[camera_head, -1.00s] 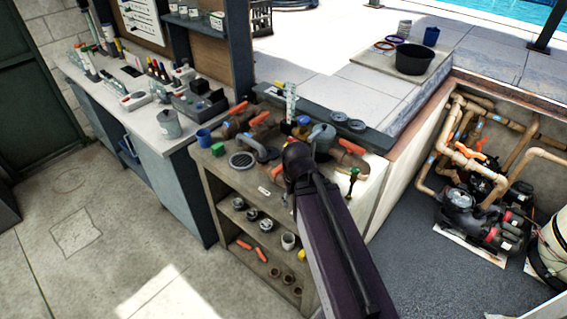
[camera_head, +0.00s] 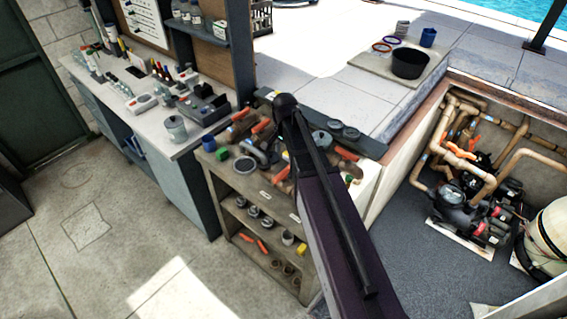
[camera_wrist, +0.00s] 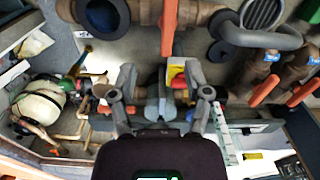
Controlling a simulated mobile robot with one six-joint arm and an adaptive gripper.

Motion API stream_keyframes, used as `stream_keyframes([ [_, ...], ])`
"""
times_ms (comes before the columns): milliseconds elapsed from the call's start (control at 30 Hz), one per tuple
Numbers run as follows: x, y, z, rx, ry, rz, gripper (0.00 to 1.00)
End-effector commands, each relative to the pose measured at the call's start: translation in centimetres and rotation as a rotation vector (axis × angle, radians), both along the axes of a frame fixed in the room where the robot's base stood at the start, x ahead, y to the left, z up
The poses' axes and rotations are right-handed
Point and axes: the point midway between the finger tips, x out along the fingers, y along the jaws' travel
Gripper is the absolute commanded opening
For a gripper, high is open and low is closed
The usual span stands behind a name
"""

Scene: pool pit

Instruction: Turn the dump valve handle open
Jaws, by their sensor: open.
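In the wrist view an orange lever handle (camera_wrist: 168,28) stands on a brown pipe fitting just beyond my gripper (camera_wrist: 161,76). The gripper is open, its two grey fingers apart, with no handle seen held between them. More orange handles, one at the right (camera_wrist: 263,91) and one at the far right (camera_wrist: 303,92), sit on other brown fittings. In the head view, orange handles show at the bench's back left (camera_head: 261,126) and right (camera_head: 346,153). My arm hides the gripper there. I cannot tell which handle is the dump valve's.
A shelf bench (camera_head: 222,178) holds pipe fittings, with loose parts below. A grey counter (camera_head: 150,112) with tools stands left. A black tub (camera_head: 410,62) sits on the deck. The pit at right holds pipes and a pump (camera_head: 452,193). The concrete floor at left is clear.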

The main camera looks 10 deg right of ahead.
Motion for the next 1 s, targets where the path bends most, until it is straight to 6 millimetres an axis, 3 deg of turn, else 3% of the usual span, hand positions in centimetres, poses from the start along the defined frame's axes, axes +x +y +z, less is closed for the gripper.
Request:
stream_keyframes([
  [33,0.9,-0.1,0.9,0.000,0.000,-0.030,0.63],
  [233,1.7,-0.1,1.5,0.000,0.000,-0.099,0.63],
  [700,1.7,-0.2,1.2,0.000,0.000,-0.103,0.63],
  [1000,1.7,-0.2,-0.1,0.000,0.000,-0.103,0.63],
])
